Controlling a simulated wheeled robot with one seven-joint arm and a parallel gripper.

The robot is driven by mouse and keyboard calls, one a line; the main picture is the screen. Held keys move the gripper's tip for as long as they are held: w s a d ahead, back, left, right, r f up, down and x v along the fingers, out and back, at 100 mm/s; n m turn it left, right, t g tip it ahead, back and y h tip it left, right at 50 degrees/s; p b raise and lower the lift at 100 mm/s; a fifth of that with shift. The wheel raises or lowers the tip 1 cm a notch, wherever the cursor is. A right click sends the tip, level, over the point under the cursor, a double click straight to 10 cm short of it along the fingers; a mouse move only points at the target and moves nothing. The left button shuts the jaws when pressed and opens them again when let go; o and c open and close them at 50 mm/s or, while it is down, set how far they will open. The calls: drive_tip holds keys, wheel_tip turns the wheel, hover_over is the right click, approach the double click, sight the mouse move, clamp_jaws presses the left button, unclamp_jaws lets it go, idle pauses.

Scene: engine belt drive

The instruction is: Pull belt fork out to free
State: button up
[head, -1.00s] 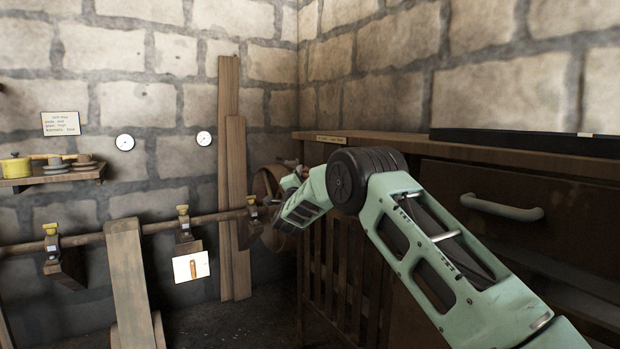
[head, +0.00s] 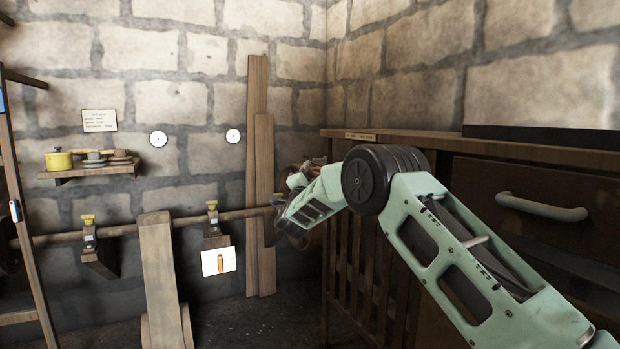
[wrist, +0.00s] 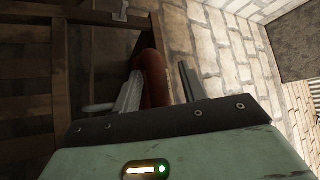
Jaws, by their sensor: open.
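In the wrist view my gripper (wrist: 158,76) is open, with one grey finger on each side of a reddish-brown curved bar (wrist: 153,75). The bar lies between the fingers; I cannot tell if either finger touches it, or if it is the belt fork. In the head view my gripper's fingers are hidden behind my green arm, near the brown pulley (head: 290,238) at the right end of the shaft (head: 150,228). The pulley is mostly covered by my arm. No belt fork can be made out clearly in the head view.
A wooden cabinet (head: 480,200) with a slatted side and a drawer handle (head: 541,207) stands close along my arm's right. Tall planks (head: 260,200) lean on the stone wall behind the shaft. A wide belt (head: 163,280) hangs over the shaft.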

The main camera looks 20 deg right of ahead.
drive_tip(key=v, duration=1.7)
drive_tip(key=shift+s+p, duration=0.2)
drive_tip(key=shift+p, duration=0.2)
drive_tip(key=shift+a, duration=0.1)
drive_tip(key=s+a+n+y, duration=0.2)
drive_tip(key=a+n+y, duration=0.7)
drive_tip(key=a+y, duration=0.35)
drive_tip(key=s+a+f+n+g+y, duration=0.4)
drive_tip(key=s+a+n+g+y, duration=0.25)
drive_tip(key=s+a, duration=0.45)
drive_tip(key=s+f+n+g, duration=0.3)
drive_tip(key=s+n+g, duration=0.35)
drive_tip(key=s, duration=1.15)
drive_tip(key=s+d+f+n+g+h, duration=0.1)
drive_tip(key=s+d+n+g+h, duration=0.2)
drive_tip(key=s, duration=0.6)
drive_tip(key=s+d+f+n+g+h, duration=0.1)
drive_tip(key=s+d+f+n+g, duration=0.15)
drive_tip(key=s+d, duration=0.4)
wheel_tip(320, 180, up, 27)
drive_tip(key=s+a+p, duration=0.1)
drive_tip(key=p, duration=2.5)
drive_tip(key=shift+s+t, duration=0.35)
drive_tip(key=shift+s, duration=0.05)
